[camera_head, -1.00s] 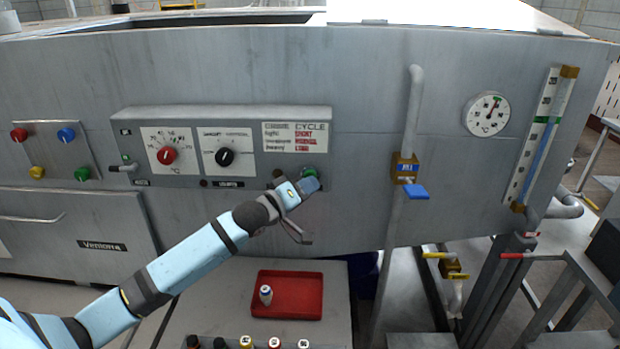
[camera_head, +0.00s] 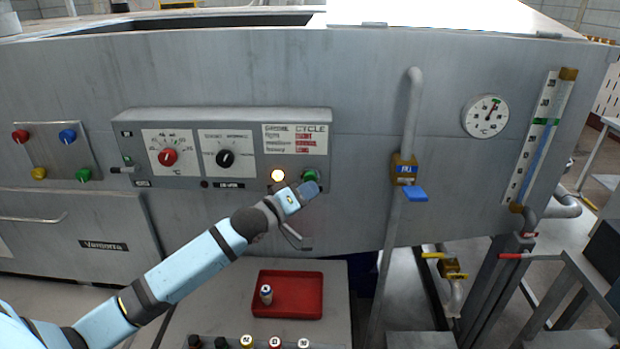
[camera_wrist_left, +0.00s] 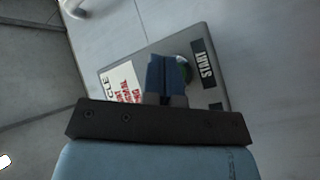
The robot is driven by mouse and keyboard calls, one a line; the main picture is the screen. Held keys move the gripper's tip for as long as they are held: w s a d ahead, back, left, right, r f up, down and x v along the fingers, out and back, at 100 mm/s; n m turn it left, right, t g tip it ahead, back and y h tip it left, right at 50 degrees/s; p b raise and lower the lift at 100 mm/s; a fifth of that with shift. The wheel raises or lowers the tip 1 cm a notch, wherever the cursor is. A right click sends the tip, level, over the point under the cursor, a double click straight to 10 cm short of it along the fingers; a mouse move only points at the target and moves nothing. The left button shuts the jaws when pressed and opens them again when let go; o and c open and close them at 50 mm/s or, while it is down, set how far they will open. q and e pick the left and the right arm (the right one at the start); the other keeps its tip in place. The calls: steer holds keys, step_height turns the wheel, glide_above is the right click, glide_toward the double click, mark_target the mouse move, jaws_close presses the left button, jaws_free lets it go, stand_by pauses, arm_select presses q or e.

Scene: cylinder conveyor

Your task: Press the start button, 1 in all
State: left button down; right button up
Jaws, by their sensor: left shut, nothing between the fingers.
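The green start button (camera_head: 310,175) sits at the right end of the grey control box on the machine front. It also shows in the left wrist view (camera_wrist_left: 185,68), partly hidden behind my fingers, next to a black START label (camera_wrist_left: 204,64). My left gripper (camera_head: 314,187) is shut and empty, its fingertips just below and in front of the button in the head view. Whether they touch it cannot be told. A round lamp (camera_head: 278,176) left of the button glows yellow-white. My right gripper is not in view.
The control box (camera_head: 240,115) also carries a red knob (camera_head: 169,157) and a black knob (camera_head: 225,158). A pipe with a blue-handled valve (camera_head: 414,193) stands to the right. A red tray (camera_head: 300,295) with a small cylinder (camera_head: 266,293) lies below.

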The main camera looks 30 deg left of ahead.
arm_select(q)
steer(key=shift+s+d+p, duration=0.45)
steer(key=shift+s, duration=0.25)
steer(key=shift+s+d+p, duration=0.4)
steer(key=shift+s, duration=0.3)
steer(key=shift+s+d+p, duration=0.45)
steer(key=shift+s, duration=0.25)
